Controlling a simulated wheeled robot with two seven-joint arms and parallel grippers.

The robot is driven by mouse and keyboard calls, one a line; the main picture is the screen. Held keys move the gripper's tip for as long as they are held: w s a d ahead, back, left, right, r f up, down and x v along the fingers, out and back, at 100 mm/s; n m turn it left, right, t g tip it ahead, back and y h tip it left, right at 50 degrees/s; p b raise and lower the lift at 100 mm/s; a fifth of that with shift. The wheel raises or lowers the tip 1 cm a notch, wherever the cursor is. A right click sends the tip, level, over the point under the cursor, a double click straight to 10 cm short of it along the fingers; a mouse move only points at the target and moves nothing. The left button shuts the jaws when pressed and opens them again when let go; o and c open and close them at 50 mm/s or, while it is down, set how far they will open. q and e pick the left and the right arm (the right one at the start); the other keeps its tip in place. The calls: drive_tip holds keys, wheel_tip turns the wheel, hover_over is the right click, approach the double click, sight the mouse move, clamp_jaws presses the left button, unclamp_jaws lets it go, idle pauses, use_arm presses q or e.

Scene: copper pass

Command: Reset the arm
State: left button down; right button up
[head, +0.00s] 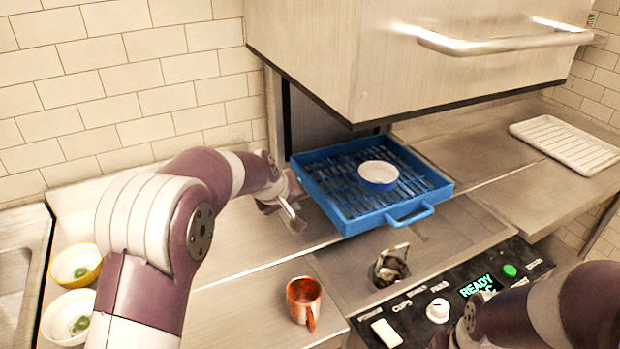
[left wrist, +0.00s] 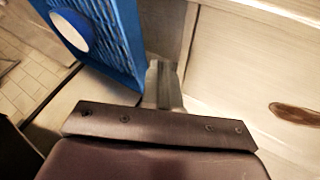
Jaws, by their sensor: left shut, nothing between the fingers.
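My left arm comes in from the left in the head view. Its gripper (head: 292,212) is beside the near left corner of the blue tray (head: 345,222), low over the counter. It is shut and holds nothing. In the left wrist view the closed fingers (left wrist: 162,85) show next to the blue tray's edge (left wrist: 125,50). I cannot tell whether they touch it. My right arm comes in at the lower right, its end cut by the frame's bottom edge, so its fingers do not show clearly.
A bowl (head: 378,175) sits in the tray, under the steel hood (head: 400,70). A copper mug (head: 303,298) and a metallic container (head: 391,268) stand nearer, beside the control panel (head: 455,300). Two bowls (head: 76,265) (head: 68,318) are at left.

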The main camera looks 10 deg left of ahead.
use_arm(q)
drive_tip(key=s+f+m+g, duration=0.1)
drive_tip(key=s, duration=0.2)
drive_tip(key=s+a+f+m, duration=0.1)
drive_tip(key=s+f, duration=0.1)
drive_tip(key=s+f+g, duration=0.1)
drive_tip(key=s+f, duration=0.1)
drive_tip(key=s, duration=0.1)
drive_tip(key=shift+s+a+f+m+g+y+p, duration=0.15)
drive_tip(key=shift+s+f+m+g+y+p, duration=0.15)
drive_tip(key=shift+m+y, duration=0.1)
drive_tip(key=s, duration=0.4)
drive_tip(key=s+a+m+g+p, duration=0.1)
drive_tip(key=s, duration=0.3)
drive_tip(key=s+a+f+m+g+y, duration=0.1)
drive_tip(key=s, duration=0.4)
drive_tip(key=shift+a, duration=0.2)
drive_tip(key=shift+m+g, duration=0.5)
drive_tip(key=shift+m, duration=0.1)
drive_tip(key=s, duration=0.2)
drive_tip(key=s+r+p, duration=0.1)
drive_tip(key=s, duration=0.2)
drive_tip(key=s+a+p, duration=0.1)
drive_tip(key=s, duration=0.2)
drive_tip(key=shift+s+a+r, duration=0.1)
drive_tip(key=shift+s+r, duration=0.1)
drive_tip(key=shift+r, duration=0.15)
drive_tip(key=shift+w+f, duration=0.1)
drive_tip(key=shift+w, duration=0.05)
